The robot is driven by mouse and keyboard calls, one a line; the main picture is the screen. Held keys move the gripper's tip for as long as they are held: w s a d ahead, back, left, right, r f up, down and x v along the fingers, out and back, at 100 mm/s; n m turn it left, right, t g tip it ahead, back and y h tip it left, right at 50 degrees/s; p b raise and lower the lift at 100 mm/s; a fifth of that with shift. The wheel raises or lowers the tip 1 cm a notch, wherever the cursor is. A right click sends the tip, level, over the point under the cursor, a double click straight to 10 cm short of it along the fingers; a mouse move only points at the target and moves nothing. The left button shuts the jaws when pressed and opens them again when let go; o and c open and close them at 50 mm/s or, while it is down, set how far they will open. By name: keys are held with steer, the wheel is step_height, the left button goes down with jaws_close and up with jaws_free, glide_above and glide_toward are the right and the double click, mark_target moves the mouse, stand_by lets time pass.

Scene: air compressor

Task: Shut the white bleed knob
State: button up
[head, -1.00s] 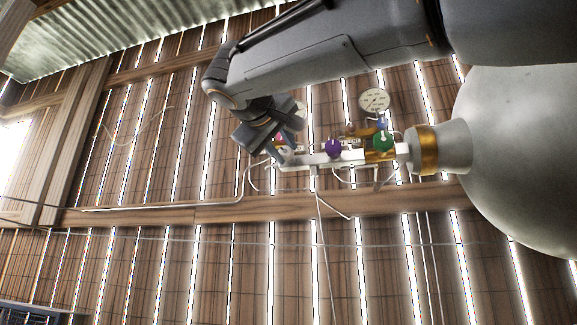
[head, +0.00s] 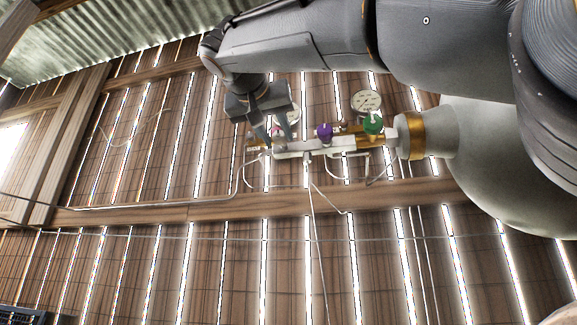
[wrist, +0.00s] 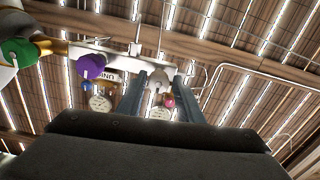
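The white bleed knob (wrist: 157,80) shows in the wrist view at the end of a pale manifold bar (wrist: 118,60). My gripper (wrist: 156,72) has its two fingers apart, one on each side of the white knob. I see a narrow space at the knob's sides, but cannot tell whether a finger touches it. In the head view my gripper (head: 279,142) points down at the left end of the manifold (head: 322,148), and its fingers partly hide the knob there.
A purple knob (head: 324,132) and a green knob (head: 373,122) sit farther right along the manifold. A small pink part (wrist: 169,101) is close to my right finger in the wrist view. A round gauge (head: 366,102) stands behind, and a large grey tank (head: 480,150) is at right.

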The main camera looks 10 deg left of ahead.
steer(key=shift+o, duration=0.2)
steer(key=shift+s+r, duration=0.1)
steer(key=shift+r, duration=0.05)
steer(key=s+b, duration=0.1)
steer(key=s, duration=0.5)
steer(key=shift+a, duration=0.15)
